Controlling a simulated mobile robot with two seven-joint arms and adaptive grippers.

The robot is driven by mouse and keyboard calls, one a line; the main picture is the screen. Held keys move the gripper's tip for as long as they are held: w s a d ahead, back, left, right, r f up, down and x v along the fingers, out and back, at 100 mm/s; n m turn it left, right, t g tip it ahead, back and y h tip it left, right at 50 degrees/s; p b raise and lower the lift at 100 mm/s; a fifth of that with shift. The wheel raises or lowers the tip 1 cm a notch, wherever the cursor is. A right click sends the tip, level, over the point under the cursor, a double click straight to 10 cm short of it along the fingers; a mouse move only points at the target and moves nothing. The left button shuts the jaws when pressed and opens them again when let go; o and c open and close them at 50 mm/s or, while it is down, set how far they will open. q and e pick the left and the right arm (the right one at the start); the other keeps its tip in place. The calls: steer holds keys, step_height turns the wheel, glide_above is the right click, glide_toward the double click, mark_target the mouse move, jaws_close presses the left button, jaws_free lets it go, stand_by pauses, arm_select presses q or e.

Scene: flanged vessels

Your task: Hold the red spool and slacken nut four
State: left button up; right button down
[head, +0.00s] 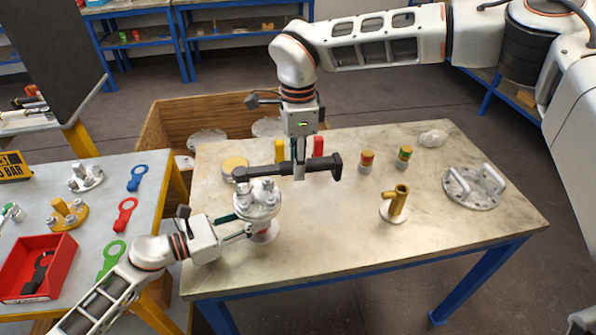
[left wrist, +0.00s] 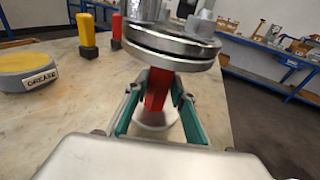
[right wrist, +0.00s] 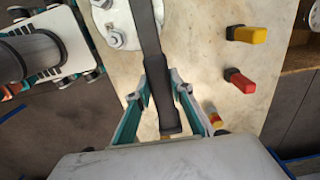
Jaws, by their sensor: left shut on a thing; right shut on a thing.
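The red spool (left wrist: 157,90) stands on the table with a grey bolted flange (head: 257,198) on top and a pale round foot (head: 266,234). My left gripper (head: 246,230) is shut around its red neck below the flange, its fingers (left wrist: 155,100) on both sides. My right gripper (head: 299,174) is shut on the handle of a dark wrench (head: 320,168), which also shows in the right wrist view (right wrist: 147,35). The wrench lies level, its left end over the flange's far edge. I cannot tell whether it sits on a nut, or which nut is four.
Yellow (head: 279,151) and red (head: 318,146) handled pieces stand behind the wrench. A grease tin (head: 235,165) is at the back left. A brass elbow (head: 396,200) and a handled flange (head: 474,187) stand right. The front right tabletop is clear.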

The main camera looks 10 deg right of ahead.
steer(key=shift+w+n, duration=0.4)
steer(key=shift+w, duration=0.1)
steer(key=shift+r, duration=2.6)
arm_select(q)
steer(key=o, duration=1.1)
steer(key=shift+c, duration=0.2)
arm_select(e)
steer(key=shift+a, duration=0.1)
arm_select(q)
steer(key=v, duration=1.2)
